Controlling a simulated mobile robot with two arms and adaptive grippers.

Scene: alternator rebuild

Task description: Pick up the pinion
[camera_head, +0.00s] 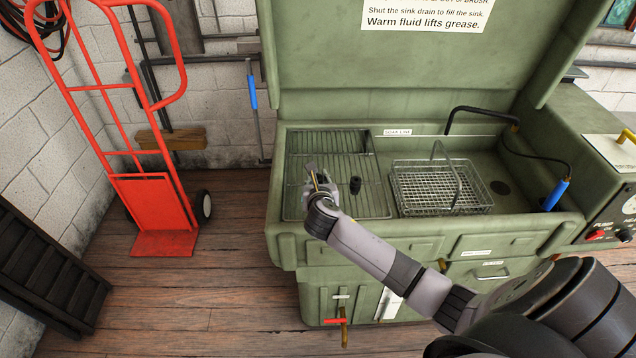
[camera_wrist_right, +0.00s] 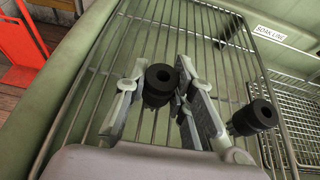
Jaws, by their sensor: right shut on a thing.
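My right gripper (camera_head: 313,172) is over the left part of the sink, above the wire rack (camera_head: 292,200). In the wrist view its two fingers (camera_wrist_right: 158,95) are closed around a short black cylinder with a round hole in its end, which I take for the pinion (camera_wrist_right: 161,78). The pinion is hidden by the gripper in the head view. A similar black part (camera_wrist_right: 257,116) stands just right of the fingers, outside them; the head view shows it upright on the rack (camera_head: 355,185). Whether the held pinion still touches the rack cannot be told. My left gripper is not in view.
A wire basket (camera_head: 440,188) with a raised handle sits in the sink's right half. A black hose with a blue-handled end (camera_head: 556,194) lies at the right. The green sink's front rim (camera_head: 420,232) runs below my arm. A red hand truck (camera_head: 150,215) stands left.

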